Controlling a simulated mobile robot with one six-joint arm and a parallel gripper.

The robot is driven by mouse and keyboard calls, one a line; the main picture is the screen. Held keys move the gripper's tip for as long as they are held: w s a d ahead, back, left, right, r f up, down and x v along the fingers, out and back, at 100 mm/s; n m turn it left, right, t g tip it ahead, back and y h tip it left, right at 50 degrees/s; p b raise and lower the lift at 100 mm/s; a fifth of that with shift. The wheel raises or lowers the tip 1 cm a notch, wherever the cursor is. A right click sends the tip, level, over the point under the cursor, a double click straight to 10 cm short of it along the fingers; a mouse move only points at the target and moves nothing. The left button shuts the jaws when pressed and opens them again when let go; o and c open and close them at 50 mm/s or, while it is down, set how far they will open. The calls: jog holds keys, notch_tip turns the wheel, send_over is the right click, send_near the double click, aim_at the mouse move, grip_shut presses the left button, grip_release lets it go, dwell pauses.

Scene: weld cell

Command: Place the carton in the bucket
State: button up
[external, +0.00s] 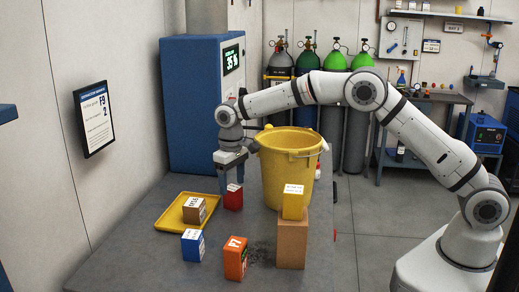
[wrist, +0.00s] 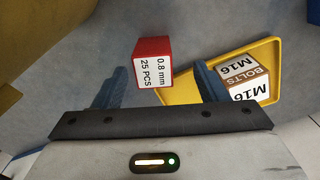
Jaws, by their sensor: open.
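Several small cartons stand on the grey table. A red carton (external: 233,197), labelled 0.8 mm 25 PCS in the wrist view (wrist: 152,62), stands under my gripper (external: 231,175). The gripper is open, and in the wrist view its two blue fingers (wrist: 160,76) show on either side of the red carton. I cannot tell whether they touch it. The yellow bucket (external: 287,170) stands upright to the right of the gripper; its inside is mostly hidden. A brown M16 bolts carton (external: 194,210) sits on a yellow tray (external: 172,224), also in the wrist view (wrist: 243,77).
A blue carton (external: 193,245) and an orange carton (external: 235,258) stand near the front. A yellow carton (external: 294,203) sits on a tall cardboard box (external: 292,243) before the bucket. A blue cabinet (external: 190,105) and gas cylinders (external: 307,70) stand behind.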

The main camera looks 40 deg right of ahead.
aim_at(233, 188)
jog(key=f, duration=0.2)
jog(key=f+p, duration=0.1)
jog(key=f, duration=0.1)
jog(key=f+p, duration=0.1)
jog(key=f, duration=0.1)
jog(key=shift+w+d+f, duration=0.15)
jog(key=shift+w+d, duration=0.1)
jog(key=shift+d, duration=0.05)
jog(key=c, duration=1.2)
